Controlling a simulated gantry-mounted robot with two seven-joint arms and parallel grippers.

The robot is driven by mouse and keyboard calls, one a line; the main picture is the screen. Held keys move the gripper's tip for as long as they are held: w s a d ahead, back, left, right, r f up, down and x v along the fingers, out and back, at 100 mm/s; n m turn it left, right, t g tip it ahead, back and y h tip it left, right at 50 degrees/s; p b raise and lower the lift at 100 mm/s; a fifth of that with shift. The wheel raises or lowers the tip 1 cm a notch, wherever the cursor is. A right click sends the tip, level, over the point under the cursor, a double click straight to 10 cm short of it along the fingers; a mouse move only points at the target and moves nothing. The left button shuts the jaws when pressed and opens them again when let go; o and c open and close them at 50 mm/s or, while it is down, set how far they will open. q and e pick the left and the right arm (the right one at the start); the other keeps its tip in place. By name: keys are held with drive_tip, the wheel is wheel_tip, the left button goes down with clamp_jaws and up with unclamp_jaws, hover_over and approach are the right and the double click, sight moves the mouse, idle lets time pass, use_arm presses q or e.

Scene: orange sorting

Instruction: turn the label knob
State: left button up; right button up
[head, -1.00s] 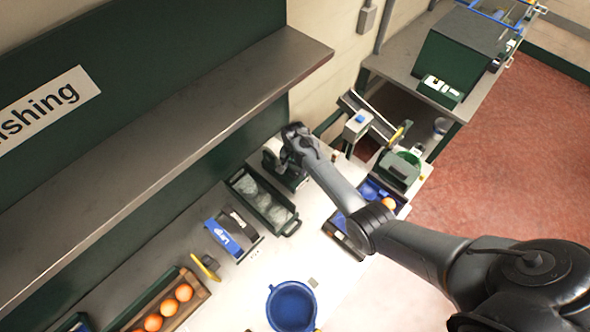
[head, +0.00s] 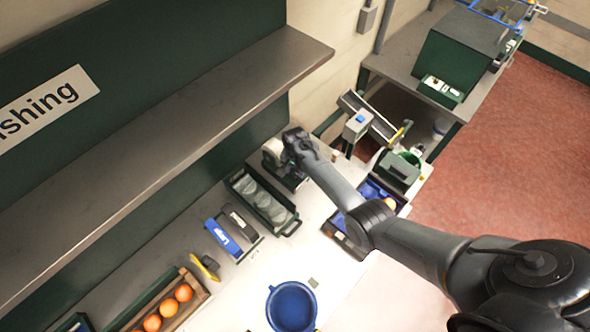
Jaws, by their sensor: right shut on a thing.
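The label device (head: 273,151), a dark unit with a pale round part, stands at the back of the bench against the green wall. My right gripper (head: 291,150) is at this device, seen from behind and above. It is shut on the label knob, which the gripper and wrist hide. How far the knob is turned cannot be seen. My left gripper is not in view.
A dark tray of clear glass-like items (head: 262,205) and a blue "Large" label holder (head: 224,236) stand left of my arm. A blue bowl (head: 291,308) and a box with oranges (head: 195,284) are nearer. A crate (head: 340,238) lies beneath my forearm.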

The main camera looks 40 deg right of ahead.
drive_tip(key=shift+m, duration=0.4)
drive_tip(key=m+p, duration=0.1)
drive_tip(key=m, duration=0.1)
drive_tip(key=shift+a+m, duration=0.1)
drive_tip(key=shift+m, duration=1.2)
drive_tip(key=m, duration=0.2)
drive_tip(key=shift+m, duration=0.3)
drive_tip(key=m+b, duration=0.1)
drive_tip(key=m, duration=0.3)
drive_tip(key=shift+f+m, duration=0.1)
drive_tip(key=shift+m, duration=0.2)
drive_tip(key=m+b, duration=0.2)
drive_tip(key=m, duration=0.2)
drive_tip(key=shift+m, duration=0.4)
drive_tip(key=shift+m+b, duration=0.3)
drive_tip(key=shift+b, duration=0.05)
